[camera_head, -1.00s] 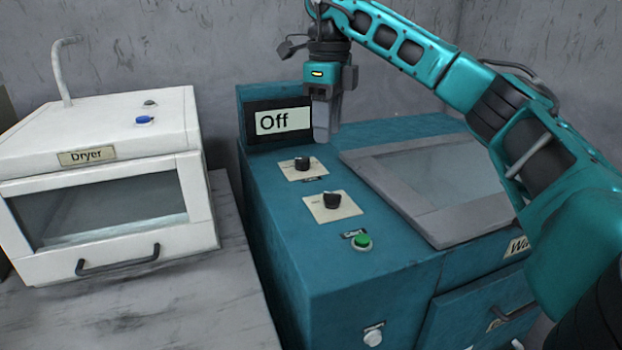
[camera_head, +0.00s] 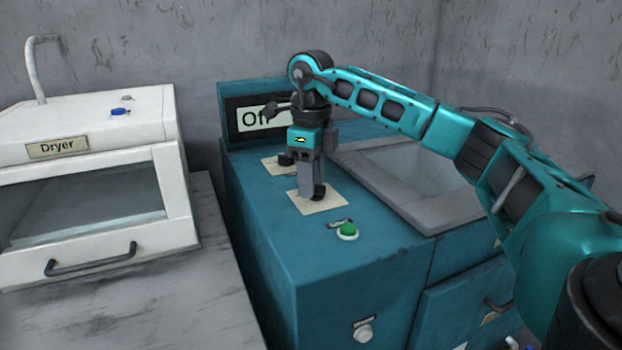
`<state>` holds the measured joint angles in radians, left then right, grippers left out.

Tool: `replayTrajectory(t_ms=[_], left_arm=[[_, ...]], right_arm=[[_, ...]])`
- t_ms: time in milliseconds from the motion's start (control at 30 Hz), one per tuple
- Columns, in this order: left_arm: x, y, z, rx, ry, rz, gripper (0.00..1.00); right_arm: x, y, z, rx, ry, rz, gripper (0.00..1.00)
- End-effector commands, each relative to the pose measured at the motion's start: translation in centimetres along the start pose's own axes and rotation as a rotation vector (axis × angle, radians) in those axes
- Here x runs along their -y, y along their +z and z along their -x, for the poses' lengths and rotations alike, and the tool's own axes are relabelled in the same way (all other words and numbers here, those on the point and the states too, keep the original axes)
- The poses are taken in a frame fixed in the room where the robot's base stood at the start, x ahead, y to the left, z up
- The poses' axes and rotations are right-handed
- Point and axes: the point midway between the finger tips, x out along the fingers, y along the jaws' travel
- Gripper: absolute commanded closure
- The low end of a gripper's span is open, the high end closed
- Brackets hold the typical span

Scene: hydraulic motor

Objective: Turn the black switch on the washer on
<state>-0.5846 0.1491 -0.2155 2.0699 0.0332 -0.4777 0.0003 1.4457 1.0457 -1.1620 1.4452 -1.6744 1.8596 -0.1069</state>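The teal washer (camera_head: 262,225) stands in the middle, with a display (camera_head: 251,119) partly hidden by my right arm; in the earlier frame it reads "Off". Two black knobs sit on beige plates on its top. The far knob (camera_head: 286,159) is behind my gripper. The near knob (camera_head: 319,194) is partly hidden by the grey fingers. My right gripper (camera_head: 308,190) points down at the near knob, with its fingers at or around it; whether they touch or grip it cannot be told. My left gripper is not in view.
A green button (camera_head: 348,230) is in front of the near knob. A grey-framed glass lid (camera_head: 440,217) lies to the right on the washer. A white knob (camera_head: 363,332) is on the front face. A white dryer (camera_head: 100,115) stands at left on a grey counter (camera_head: 170,305).

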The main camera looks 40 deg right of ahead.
Motion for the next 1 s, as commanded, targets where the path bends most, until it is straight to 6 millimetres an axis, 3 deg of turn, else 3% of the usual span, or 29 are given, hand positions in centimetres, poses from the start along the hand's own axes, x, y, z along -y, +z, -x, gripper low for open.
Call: replayTrajectory(t_ms=[167,567,1000], left_arm=[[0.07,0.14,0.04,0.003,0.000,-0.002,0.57],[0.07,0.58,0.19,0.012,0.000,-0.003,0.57],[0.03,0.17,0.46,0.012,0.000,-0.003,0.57]], right_arm=[[0.00,-0.01,0.01,0.000,0.000,0.000,0.63],[0.00,-0.01,0.03,0.000,0.000,0.000,1.00],[0.01,0.00,0.14,-0.001,0.001,-0.030,1.00]])
